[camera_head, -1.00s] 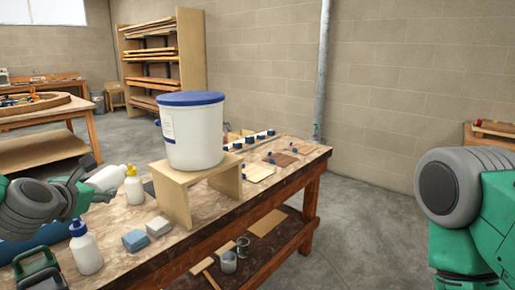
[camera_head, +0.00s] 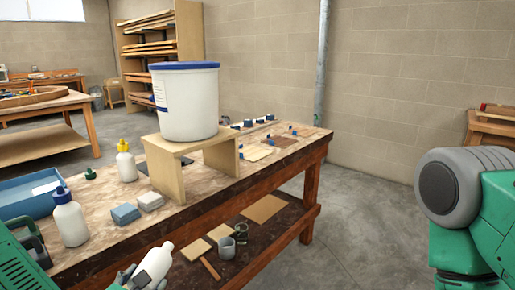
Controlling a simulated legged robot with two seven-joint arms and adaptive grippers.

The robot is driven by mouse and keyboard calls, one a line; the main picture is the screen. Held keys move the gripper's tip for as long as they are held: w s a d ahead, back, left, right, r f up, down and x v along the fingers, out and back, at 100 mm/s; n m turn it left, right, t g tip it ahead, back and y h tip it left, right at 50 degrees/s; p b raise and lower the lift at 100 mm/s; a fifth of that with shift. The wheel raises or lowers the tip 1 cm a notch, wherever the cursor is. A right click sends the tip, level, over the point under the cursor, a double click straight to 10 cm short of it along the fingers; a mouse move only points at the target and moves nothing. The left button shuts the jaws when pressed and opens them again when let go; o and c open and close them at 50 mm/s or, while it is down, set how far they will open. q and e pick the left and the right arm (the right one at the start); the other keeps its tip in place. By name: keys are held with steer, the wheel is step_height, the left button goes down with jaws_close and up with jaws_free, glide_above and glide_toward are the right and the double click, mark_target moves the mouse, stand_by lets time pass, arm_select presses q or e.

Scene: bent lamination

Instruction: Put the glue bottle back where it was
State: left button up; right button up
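A white glue bottle (camera_head: 153,266) without a visible cap is tilted at the bottom of the view, in front of the bench's near edge. My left gripper (camera_head: 138,279) is shut around its lower part; the fingers are partly cut off by the frame. A white bottle with a yellow cap (camera_head: 126,165) and one with a blue cap (camera_head: 69,220) stand upright on the workbench (camera_head: 105,215). A small dark green cap (camera_head: 90,174) lies near the yellow-capped bottle. My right arm shows at the right, but its gripper is out of view.
A wooden stand (camera_head: 168,172) bears a large white bucket (camera_head: 186,105) with a blue rim. A blue tray (camera_head: 22,196) is at the left. The lower shelf (camera_head: 282,233) holds cans and boards.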

arm_select(q)
steer(key=shift+s+d+f, duration=0.35)
steer(key=shift+s+d, duration=0.05)
steer(key=shift+a, duration=0.15)
